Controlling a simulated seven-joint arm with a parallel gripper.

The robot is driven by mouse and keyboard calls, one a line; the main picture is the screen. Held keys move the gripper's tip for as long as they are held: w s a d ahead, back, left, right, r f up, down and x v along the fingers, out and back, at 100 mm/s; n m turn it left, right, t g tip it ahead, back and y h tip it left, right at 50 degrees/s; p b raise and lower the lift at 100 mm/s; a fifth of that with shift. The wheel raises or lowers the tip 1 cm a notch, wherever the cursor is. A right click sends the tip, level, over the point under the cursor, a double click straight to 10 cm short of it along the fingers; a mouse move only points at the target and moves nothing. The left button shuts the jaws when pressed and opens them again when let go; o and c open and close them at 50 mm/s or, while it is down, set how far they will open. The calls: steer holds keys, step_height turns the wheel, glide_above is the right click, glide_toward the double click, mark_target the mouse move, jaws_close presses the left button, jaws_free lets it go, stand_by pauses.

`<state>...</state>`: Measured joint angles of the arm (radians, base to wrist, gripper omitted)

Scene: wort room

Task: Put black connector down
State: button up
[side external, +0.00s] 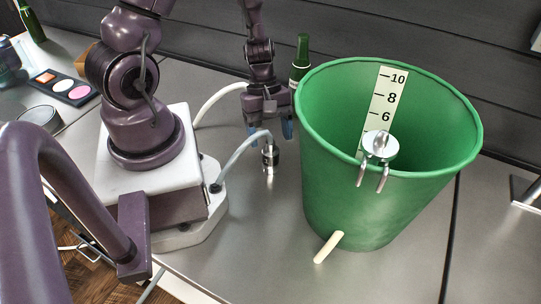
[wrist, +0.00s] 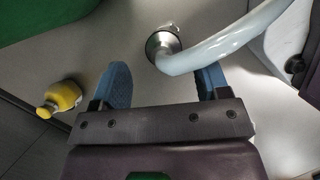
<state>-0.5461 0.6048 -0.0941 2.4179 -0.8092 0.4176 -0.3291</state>
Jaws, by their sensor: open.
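The black connector (side external: 270,155) is a short dark and silver metal fitting on the end of a pale grey hose (side external: 242,146). It looks upright on the grey bench, left of the green bucket. In the wrist view, the connector (wrist: 163,43) shows as a dark-rimmed metal end just beyond the fingertips.
The large green bucket (side external: 335,190) with a number scale stands to the right, its cream spout (side external: 328,247) at the bottom. A green bottle (side external: 301,55) stands behind it. A yellow-topped item (wrist: 60,98) shows left in the wrist view.

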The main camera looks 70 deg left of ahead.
mark_target(271, 153)
steer(key=shift+s+x, duration=0.2)
steer(key=shift+x, duration=2.15)
steer(key=c, duration=1.2)
steer(key=shift+o, duration=0.2)
steer(key=shift+r, duration=0.1)
